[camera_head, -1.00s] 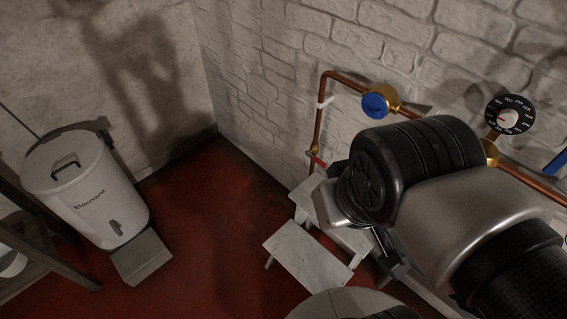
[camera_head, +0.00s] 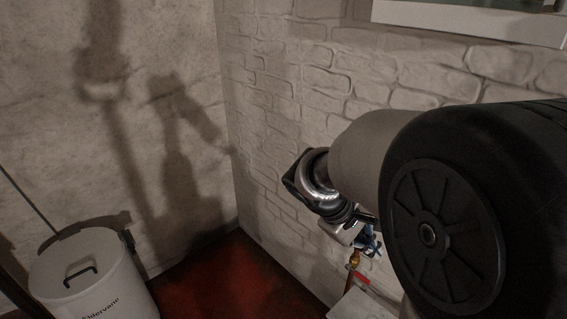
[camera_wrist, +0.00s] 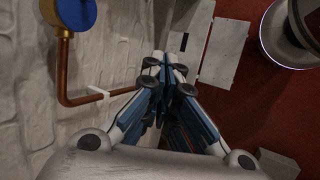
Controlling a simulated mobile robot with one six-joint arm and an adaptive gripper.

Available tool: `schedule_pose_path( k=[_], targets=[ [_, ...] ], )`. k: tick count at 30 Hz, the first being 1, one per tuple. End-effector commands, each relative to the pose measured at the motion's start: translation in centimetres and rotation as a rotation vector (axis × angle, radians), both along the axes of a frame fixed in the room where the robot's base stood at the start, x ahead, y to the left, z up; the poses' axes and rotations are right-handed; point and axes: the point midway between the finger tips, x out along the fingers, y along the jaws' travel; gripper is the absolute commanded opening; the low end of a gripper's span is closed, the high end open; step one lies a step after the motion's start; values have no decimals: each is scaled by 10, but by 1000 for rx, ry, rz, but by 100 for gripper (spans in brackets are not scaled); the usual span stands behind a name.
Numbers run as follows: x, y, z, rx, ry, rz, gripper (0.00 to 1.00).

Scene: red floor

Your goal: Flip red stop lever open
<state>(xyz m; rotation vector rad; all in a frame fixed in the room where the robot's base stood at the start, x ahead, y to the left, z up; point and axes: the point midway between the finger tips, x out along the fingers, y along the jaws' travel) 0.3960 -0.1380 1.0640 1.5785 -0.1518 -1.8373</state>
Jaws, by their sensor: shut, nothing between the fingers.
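The red stop lever (camera_head: 361,279) shows in the head view, low beside the brick wall. It sits next to a small brass fitting (camera_head: 354,258). My gripper (camera_head: 372,246) is just above the fitting and lever in this view; I cannot tell whether it touches them. In the wrist view my gripper (camera_wrist: 166,72) has its blue and black fingers together with nothing between them. The lever does not show in the wrist view. A copper pipe (camera_wrist: 63,70) with a white clip (camera_wrist: 96,92) runs along the wall toward the fingertips, which hide its end.
A blue-and-brass meter (camera_wrist: 74,13) sits on the pipe at the upper left of the wrist view. A white step stool (camera_wrist: 225,50) stands beyond the fingers on the red floor (camera_wrist: 250,105). A white lidded bin (camera_head: 92,285) stands at the left. My arm covers much of the right side.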

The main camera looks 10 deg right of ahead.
Motion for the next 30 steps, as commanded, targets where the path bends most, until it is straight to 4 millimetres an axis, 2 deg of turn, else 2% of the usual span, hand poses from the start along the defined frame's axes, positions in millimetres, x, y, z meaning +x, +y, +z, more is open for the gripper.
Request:
schedule_pose_path(
  k=[6,14,21,30],
  targets=[
    [43,-26,-33,-135,130,104,0],
    [89,-51,-82,-287,273,245,0],
    [125,-68,-141,-415,396,391,0],
    [155,-79,-229,-557,532,593,0]
  ],
)
